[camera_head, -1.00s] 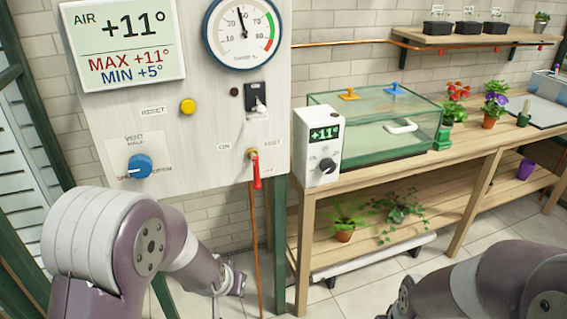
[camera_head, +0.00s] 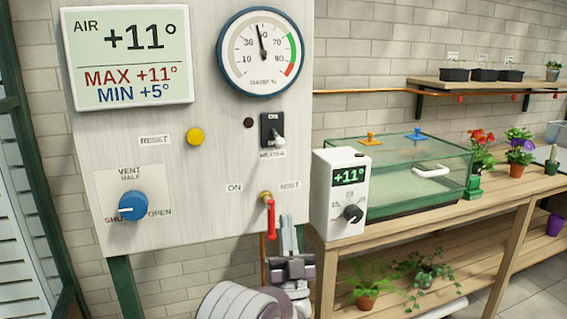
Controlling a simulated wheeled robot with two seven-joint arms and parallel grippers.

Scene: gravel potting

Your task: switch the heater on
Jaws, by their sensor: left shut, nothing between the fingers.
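The heater switch (camera_head: 272,130) is a black plate with a light toggle on the panel's right side, above a "HEATER" label. Its toggle points down, toward the lower end of the plate. A small dark round lamp (camera_head: 248,123) beside it looks unlit. My left gripper (camera_head: 287,222) is below the switch, near the panel's lower right edge. Its fingers point up and are shut and empty, just right of the red mist lever (camera_head: 271,218); I cannot tell whether they touch it. My right gripper is not in view.
The panel (camera_head: 215,185) also carries a yellow reset button (camera_head: 195,137), a blue vent knob (camera_head: 132,206) and a round gauge (camera_head: 261,50). A white thermostat box (camera_head: 339,195) stands on the bench to the right, before a glass propagator (camera_head: 405,180).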

